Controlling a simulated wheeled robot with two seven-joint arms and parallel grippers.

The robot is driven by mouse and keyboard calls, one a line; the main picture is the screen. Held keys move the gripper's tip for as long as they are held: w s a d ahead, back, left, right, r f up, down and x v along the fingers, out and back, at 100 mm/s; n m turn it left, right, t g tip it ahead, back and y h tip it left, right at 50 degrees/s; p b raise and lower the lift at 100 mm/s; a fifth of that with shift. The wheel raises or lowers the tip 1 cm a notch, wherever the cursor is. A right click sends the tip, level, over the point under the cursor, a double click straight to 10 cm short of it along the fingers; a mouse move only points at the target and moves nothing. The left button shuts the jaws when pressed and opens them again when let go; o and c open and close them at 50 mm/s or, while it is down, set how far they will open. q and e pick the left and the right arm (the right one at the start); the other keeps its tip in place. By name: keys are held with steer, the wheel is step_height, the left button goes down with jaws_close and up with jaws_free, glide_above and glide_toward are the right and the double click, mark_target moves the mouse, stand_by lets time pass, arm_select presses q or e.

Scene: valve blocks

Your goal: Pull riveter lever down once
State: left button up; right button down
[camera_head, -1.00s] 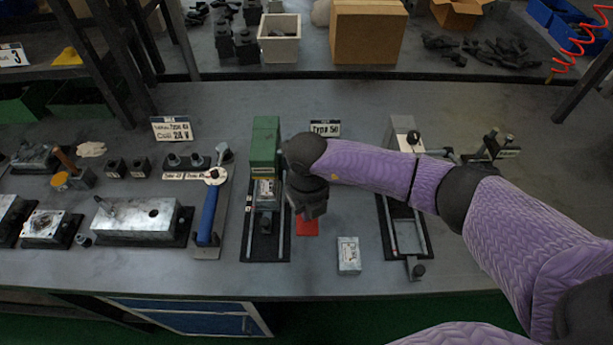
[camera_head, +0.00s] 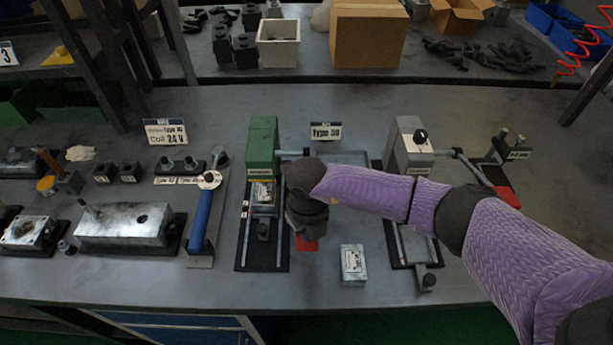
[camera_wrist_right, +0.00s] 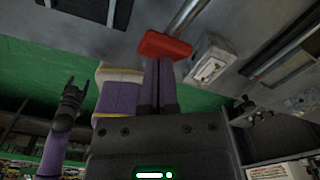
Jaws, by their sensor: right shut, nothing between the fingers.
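The green riveter (camera_head: 263,145) stands left of centre in the head view. A lever arm leaves its top to the right, then my right arm hides most of it. The lever's red handle (camera_head: 307,244) shows below my right gripper (camera_head: 308,232). In the right wrist view the red handle (camera_wrist_right: 165,45) sits on a metal rod, right at the tips of my right gripper's fingers (camera_wrist_right: 159,62). These fingers are shut and empty; whether they touch the handle is unclear. My left gripper (camera_wrist_right: 70,100) shows small and dark in the wrist view.
A small metal block (camera_head: 353,265) lies right of the red handle. A grey press (camera_head: 410,150) with its own red handle (camera_head: 508,197) stands further right. A blue-handled tool (camera_head: 201,220) is at the left. Bench is bare around the small block.

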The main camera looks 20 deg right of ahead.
steer(key=shift+r, duration=0.3)
step_height(320, 180, up, 18)
steer(key=p, duration=1.5)
steer(key=shift+f+p, duration=0.2)
steer(key=shift+p, duration=0.15)
